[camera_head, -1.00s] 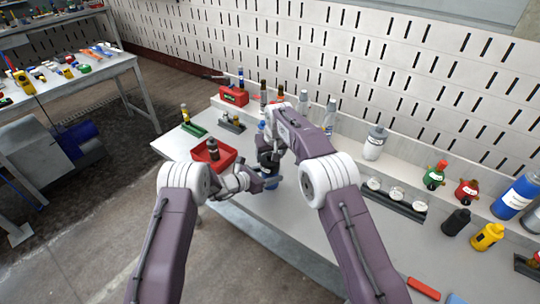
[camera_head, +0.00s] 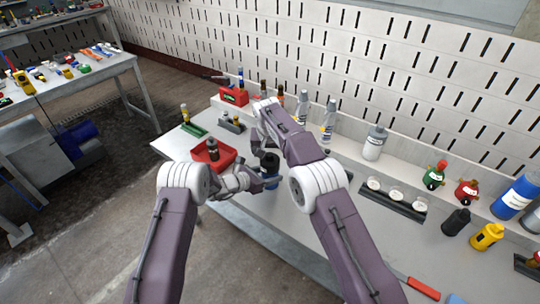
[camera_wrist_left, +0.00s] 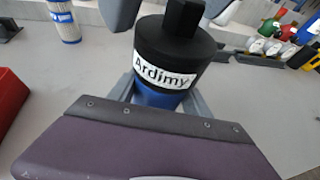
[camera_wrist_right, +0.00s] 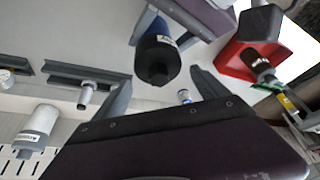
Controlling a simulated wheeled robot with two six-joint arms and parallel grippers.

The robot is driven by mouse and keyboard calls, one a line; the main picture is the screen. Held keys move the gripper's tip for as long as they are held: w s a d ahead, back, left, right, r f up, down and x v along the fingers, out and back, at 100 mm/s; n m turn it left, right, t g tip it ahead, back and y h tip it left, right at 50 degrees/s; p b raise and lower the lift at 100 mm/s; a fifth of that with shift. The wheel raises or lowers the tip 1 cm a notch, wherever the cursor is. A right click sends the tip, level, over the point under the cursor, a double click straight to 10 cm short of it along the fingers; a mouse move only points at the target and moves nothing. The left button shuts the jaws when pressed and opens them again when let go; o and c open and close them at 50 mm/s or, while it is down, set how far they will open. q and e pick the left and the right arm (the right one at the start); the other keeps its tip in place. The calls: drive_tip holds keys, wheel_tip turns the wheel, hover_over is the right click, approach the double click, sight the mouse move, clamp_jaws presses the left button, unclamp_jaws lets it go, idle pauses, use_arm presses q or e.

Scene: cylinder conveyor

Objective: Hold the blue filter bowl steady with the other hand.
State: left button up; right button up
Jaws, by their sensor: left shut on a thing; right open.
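The blue filter bowl (camera_wrist_left: 155,95) stands upright on the bench under its black cap (camera_wrist_left: 175,50), which has a white "Ardimy" label. In the head view the cap (camera_head: 269,162) shows above a strip of blue bowl (camera_head: 272,183). My left gripper (camera_head: 258,182) is shut on the bowl from the left, with a finger on each side below the cap. My right gripper (camera_wrist_right: 163,88) is open and empty. It is above and behind the cap, and its fingertips are partly hidden in the head view. A blue-and-white cartridge (camera_wrist_left: 66,22) stands behind the bowl.
A red tray (camera_head: 226,151) with a dark bottle in it lies left of the bowl. Several bottles stand along the wall. A dark rack (camera_head: 416,212) with white round pieces is to the right. The bench front between bowl and rack is clear.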

drive_tip(key=shift+r, duration=0.6)
drive_tip(key=n+y, duration=0.1)
drive_tip(key=n, duration=0.2)
drive_tip(key=n+y, duration=0.1)
drive_tip(key=n, duration=0.2)
drive_tip(key=shift+g, duration=0.3)
drive_tip(key=shift+f, duration=0.1)
drive_tip(key=shift+f, duration=1.2)
drive_tip(key=shift+c, duration=0.3)
